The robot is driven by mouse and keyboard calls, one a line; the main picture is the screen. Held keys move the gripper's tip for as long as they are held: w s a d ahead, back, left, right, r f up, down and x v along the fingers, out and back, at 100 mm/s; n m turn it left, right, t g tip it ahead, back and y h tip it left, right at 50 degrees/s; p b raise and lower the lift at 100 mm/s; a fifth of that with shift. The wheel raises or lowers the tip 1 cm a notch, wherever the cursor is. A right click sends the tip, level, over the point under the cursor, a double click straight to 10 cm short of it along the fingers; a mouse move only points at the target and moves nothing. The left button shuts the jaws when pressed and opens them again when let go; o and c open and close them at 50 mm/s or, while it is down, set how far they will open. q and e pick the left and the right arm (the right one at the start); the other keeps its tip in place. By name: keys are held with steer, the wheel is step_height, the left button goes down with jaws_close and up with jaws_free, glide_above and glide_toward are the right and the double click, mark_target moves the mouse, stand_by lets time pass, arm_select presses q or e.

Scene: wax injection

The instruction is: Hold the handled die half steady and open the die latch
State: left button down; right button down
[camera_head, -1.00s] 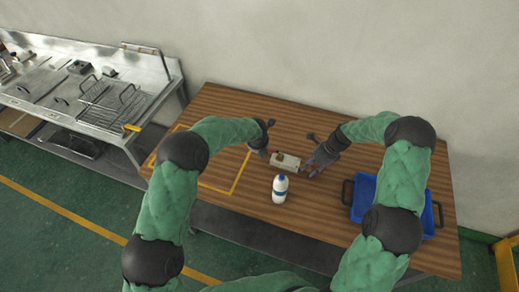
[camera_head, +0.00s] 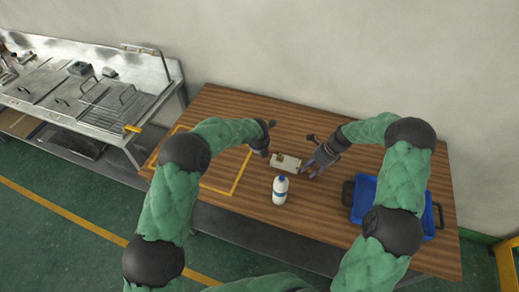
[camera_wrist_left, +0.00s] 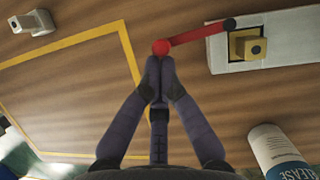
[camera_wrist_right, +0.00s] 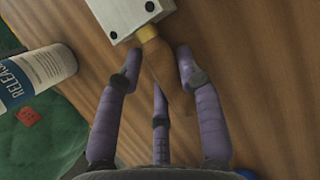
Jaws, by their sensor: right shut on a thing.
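The pale metal die (camera_head: 286,164) lies flat on the table between my two grippers. In the left wrist view, a red latch lever (camera_wrist_left: 200,36) extends left from beside a brass-coloured block on the die and ends in a red knob (camera_wrist_left: 161,47). My left gripper (camera_wrist_left: 158,64) has its fingertips together right at the knob, which shows just beyond them; contact is unclear. My right gripper (camera_wrist_right: 158,60) is shut on the wooden handle (camera_wrist_right: 154,64) at the die's end, one finger on each side. The head view shows both grippers too small for detail.
A white release-agent bottle (camera_head: 280,188) stands close in front of the die. A blue crate (camera_head: 366,190) with dark handles is at the right. A yellow outlined area (camera_head: 243,175) marks the left of the table. A metal workbench (camera_head: 85,95) stands further left.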

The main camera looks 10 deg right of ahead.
arm_select(q)
steer(key=shift+s+d, duration=0.1)
steer(key=shift+d, duration=0.55)
steer(key=shift+s+a, duration=0.4)
steer(key=shift+a, duration=0.15)
steer(key=shift+s+a, duration=0.8)
steer(key=shift+a, duration=0.15)
steer(key=w+a+v, duration=0.1)
steer(key=v, duration=0.9)
steer(key=shift+a, duration=0.3)
arm_select(e)
steer(key=c, duration=0.7)
jaws_free()
steer(key=shift+c, duration=0.2)
